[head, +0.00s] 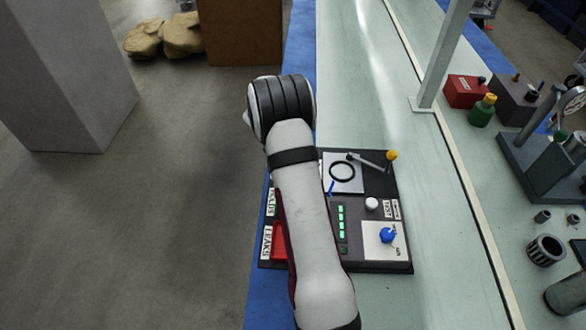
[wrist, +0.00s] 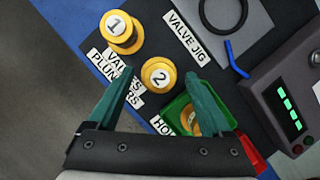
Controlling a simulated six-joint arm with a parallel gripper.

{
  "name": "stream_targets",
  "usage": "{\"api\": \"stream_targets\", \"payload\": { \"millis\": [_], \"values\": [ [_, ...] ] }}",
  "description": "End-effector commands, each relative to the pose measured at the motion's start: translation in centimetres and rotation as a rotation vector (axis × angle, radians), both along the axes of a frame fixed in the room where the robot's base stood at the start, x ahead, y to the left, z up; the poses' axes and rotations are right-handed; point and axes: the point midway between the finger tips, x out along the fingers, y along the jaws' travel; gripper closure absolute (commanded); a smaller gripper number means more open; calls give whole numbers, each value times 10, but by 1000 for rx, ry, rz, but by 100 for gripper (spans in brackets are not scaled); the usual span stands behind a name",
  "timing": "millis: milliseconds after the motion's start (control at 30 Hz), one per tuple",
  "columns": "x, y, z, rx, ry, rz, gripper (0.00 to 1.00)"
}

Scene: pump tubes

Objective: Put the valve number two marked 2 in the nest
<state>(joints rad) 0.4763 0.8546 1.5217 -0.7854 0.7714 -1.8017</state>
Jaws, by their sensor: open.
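The valve marked 2 (wrist: 158,75) is a yellow round piece with a white top. In the wrist view it stands between the fingertips of my gripper (wrist: 159,78), which is open with teal fingers on either side. I cannot tell whether a finger touches it. A similar valve marked 1 (wrist: 120,30) stands just beyond it to the left. The nest appears to be the black ring (wrist: 223,12) on a grey plate labelled VALVE JIG, and it looks empty. The ring also shows in the head view (head: 342,171). My arm hides both valves and the gripper there.
A green bin (wrist: 174,105) with a yellow piece inside sits by the right finger. A blue bent rod (wrist: 236,60) lies beside the ring. A dark box with green lights (wrist: 288,100) is at right. In the head view a yellow-knobbed lever (head: 391,156) stands beside the ring.

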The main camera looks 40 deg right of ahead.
Motion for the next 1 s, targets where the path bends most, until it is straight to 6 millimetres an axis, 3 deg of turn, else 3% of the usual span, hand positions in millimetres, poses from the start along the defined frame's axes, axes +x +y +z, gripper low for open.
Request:
{"api": "stream_targets", "payload": {
  "millis": [100, 333, 767, 800, 1000],
  "values": [
    [0, -6, -14, 1, 0, -1, 17],
    [0, -6, -15, 1, -2, -1, 19],
    [0, -6, -15, 1, -2, -1, 96],
    [0, -6, -15, 1, -2, -1, 100],
    [0, -6, -15, 1, -2, -1, 100]
  ]
}}
